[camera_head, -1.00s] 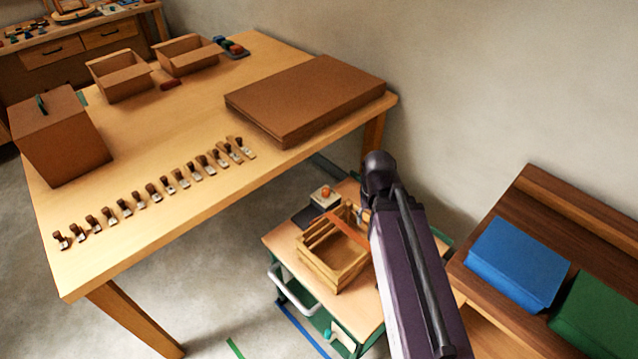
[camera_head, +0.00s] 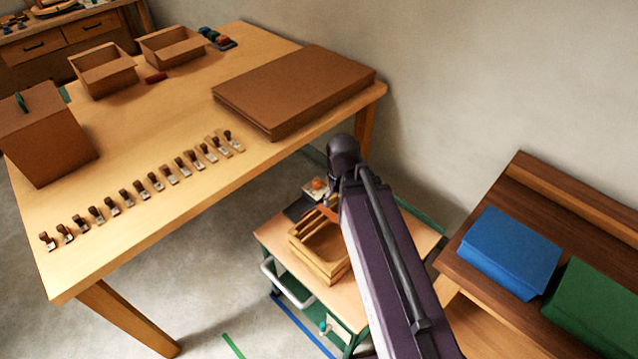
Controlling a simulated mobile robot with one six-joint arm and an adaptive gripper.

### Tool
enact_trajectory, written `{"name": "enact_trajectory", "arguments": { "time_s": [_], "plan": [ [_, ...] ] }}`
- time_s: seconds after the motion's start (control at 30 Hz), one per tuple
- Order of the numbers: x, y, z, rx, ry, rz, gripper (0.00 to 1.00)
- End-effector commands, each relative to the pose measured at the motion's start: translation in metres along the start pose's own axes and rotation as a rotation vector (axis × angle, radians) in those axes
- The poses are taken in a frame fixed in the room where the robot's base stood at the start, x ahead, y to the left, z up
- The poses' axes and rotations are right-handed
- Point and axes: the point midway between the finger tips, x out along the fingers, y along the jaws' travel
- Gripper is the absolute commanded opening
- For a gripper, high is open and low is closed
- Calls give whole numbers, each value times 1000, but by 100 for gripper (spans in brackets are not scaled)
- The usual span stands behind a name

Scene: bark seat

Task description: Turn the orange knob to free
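The orange knob (camera_head: 318,183) sits on a small pale block (camera_head: 311,193) at the back of a low cart (camera_head: 270,234). It is small and partly hidden by what stands in front of it. My purple arm reaches up from the bottom right over the cart. The dark end of the arm is just right of the knob in the picture. My gripper's fingers are not visible; the arm covers that area. I cannot tell the setting of the knob.
A slatted wooden crate (camera_head: 319,261) stands on the cart in front of the knob. A large wooden table (camera_head: 150,212) with a row of several small clamps (camera_head: 141,187) is left. A shelf with blue (camera_head: 509,252) and green (camera_head: 600,305) boxes is right.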

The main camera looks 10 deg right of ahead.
Motion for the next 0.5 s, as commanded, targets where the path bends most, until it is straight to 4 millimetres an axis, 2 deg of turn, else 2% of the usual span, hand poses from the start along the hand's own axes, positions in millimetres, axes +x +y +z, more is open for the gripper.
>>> {"name": "enact_trajectory", "arguments": {
  "time_s": [0.27,0.5],
  "plan": [
    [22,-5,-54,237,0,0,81],
    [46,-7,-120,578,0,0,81]
  ]
}}
